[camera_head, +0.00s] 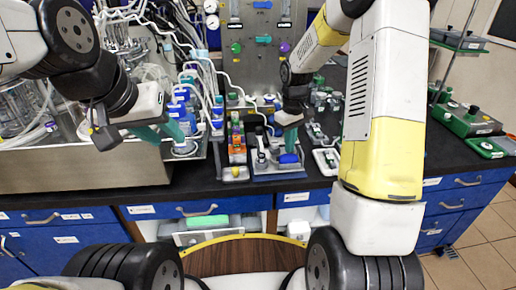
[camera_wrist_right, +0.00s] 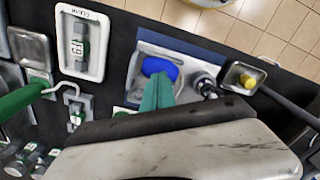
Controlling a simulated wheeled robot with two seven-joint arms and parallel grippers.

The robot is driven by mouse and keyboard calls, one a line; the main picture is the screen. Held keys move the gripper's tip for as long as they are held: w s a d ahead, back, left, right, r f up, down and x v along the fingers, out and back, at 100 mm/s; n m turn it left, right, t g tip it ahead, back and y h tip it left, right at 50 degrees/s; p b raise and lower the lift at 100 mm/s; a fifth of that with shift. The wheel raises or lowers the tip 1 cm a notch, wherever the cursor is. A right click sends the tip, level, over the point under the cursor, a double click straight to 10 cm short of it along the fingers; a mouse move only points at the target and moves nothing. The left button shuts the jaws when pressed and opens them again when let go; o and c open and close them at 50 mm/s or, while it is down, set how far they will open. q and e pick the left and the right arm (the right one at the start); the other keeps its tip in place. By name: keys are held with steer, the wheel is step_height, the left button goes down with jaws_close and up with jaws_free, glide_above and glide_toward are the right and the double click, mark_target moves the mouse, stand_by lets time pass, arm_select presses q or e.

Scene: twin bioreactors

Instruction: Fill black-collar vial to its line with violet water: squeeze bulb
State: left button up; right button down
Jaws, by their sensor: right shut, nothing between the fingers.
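A blue bulb (camera_head: 288,158) lies on a grey-blue tray (camera_head: 275,177) at the front of the bench; it also shows in the right wrist view (camera_wrist_right: 159,68). My right gripper (camera_head: 290,144) is shut and empty. Its teal fingertips (camera_wrist_right: 157,88) are right at the bulb's near side in the wrist view; whether they touch it is unclear. A small upright vessel with a dark collar (camera_wrist_right: 206,86) stands beside the bulb; I cannot tell whether it is the black-collar vial. No violet water or fill line can be made out. My left gripper (camera_head: 163,132) is open beside the left apparatus.
A white tray marked CLEAN (camera_wrist_right: 80,45) holds a small vial, right of the bulb's tray in the head view. A rack of coloured pieces (camera_head: 236,145) stands left of the bulb's tray. A steel basin (camera_head: 85,168) fills the left. Tubes hang behind.

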steer(key=shift+f, duration=0.1)
steer(key=shift+f, duration=1.4)
steer(key=shift+r, duration=1.5)
steer(key=shift+f, duration=0.15)
